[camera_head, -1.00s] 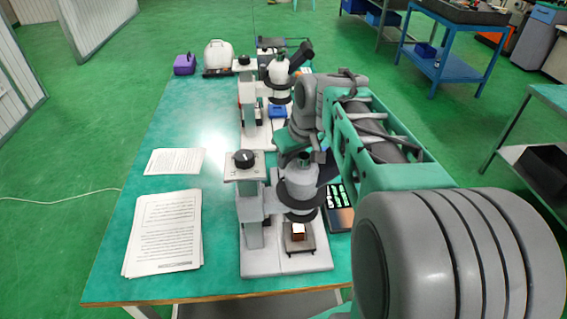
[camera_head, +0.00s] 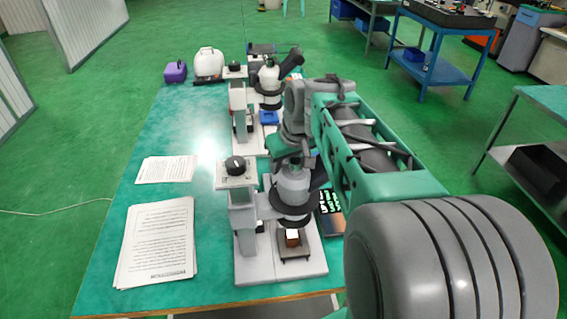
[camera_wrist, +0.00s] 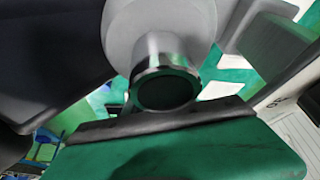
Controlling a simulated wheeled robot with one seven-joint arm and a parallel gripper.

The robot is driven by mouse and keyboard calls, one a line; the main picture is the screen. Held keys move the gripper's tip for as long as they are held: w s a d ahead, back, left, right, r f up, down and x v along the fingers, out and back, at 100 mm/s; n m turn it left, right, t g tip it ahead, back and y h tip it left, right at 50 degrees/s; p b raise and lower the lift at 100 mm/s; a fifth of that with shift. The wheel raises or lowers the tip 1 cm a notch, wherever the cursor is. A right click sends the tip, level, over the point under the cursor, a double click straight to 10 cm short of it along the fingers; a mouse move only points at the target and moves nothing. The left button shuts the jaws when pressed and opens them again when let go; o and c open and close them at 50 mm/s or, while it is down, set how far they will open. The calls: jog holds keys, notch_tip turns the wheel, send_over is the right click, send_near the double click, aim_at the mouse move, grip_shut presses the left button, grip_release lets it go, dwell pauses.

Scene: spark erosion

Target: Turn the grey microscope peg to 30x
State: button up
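The near microscope (camera_head: 292,185) stands on the green table, with a grey-white head, a dark ring below it and a post beside it topped by a black knob (camera_head: 235,165). My gripper (camera_head: 281,146) is at the top of this microscope's head, on its far side; my wrist hides part of that area. In the wrist view, a grey rounded body (camera_wrist: 162,25) ends in a shiny collar with a dark round face (camera_wrist: 165,91). A green, dark-edged part of my gripper crosses below it, close to the collar. I cannot pick out the grey peg or any scale mark, nor tell whether the fingers are open.
A second microscope (camera_head: 268,78) stands behind the near one. Paper sheets (camera_head: 157,245) lie on the left of the table (camera_head: 208,130). A black device (camera_head: 331,215) lies right of the near microscope. A purple box (camera_head: 175,72) and a white container (camera_head: 208,64) stand at the back left.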

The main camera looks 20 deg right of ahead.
jog(key=v, duration=0.7)
jog(key=shift+r, duration=0.4)
